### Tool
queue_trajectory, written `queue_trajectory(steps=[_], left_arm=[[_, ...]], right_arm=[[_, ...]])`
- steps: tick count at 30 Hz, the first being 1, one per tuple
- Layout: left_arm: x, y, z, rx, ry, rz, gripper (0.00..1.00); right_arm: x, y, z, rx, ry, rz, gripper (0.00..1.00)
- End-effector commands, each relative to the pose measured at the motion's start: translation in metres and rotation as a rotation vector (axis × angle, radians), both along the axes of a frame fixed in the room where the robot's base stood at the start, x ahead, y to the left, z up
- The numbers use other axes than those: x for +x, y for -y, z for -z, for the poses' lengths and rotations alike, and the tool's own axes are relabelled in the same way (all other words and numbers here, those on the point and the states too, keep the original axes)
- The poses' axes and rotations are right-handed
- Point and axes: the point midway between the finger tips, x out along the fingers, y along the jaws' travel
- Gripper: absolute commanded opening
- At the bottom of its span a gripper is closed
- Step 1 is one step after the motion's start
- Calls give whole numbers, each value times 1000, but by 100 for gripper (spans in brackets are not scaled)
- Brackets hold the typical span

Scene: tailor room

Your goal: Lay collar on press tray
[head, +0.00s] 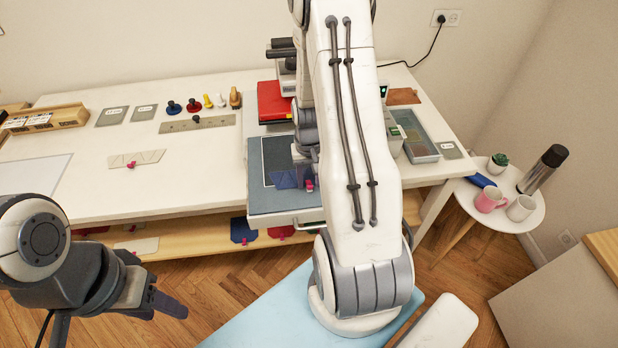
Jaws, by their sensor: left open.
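The press tray (280,207) is a blue-grey slab with a white-outlined dark panel, pulled out at the front of the table. A dark navy collar piece (284,179) with a pink clip (309,185) is at the tray's right part. I cannot tell whether it lies flat or is slightly raised. My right gripper (304,174) is over the tray at the collar; my own arm hides much of it, so its jaws are unclear. My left gripper (158,298) is open and empty at the lower left, in front of the table and away from the tray.
A cream piece with a pink clip (137,159) lies on the left of the table. Cut pieces (243,231) lie on the lower shelf. A side table (500,222) with mugs stands right.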

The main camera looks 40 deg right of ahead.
Motion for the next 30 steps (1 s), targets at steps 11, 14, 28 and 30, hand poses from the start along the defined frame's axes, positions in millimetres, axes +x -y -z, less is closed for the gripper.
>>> queue_trajectory(steps=[11,14,28,30], left_arm=[[0,0,-4,0,0,0,50],[0,0,-1,0,0,0,50],[0,0,19,0,0,-2,50],[0,0,20,0,0,-2,50]], right_arm=[[0,0,-6,-1,1,0,48],[1,1,-12,-2,3,0,48],[1,1,-103,-4,6,0,48],[1,1,-112,-3,4,0,48]])
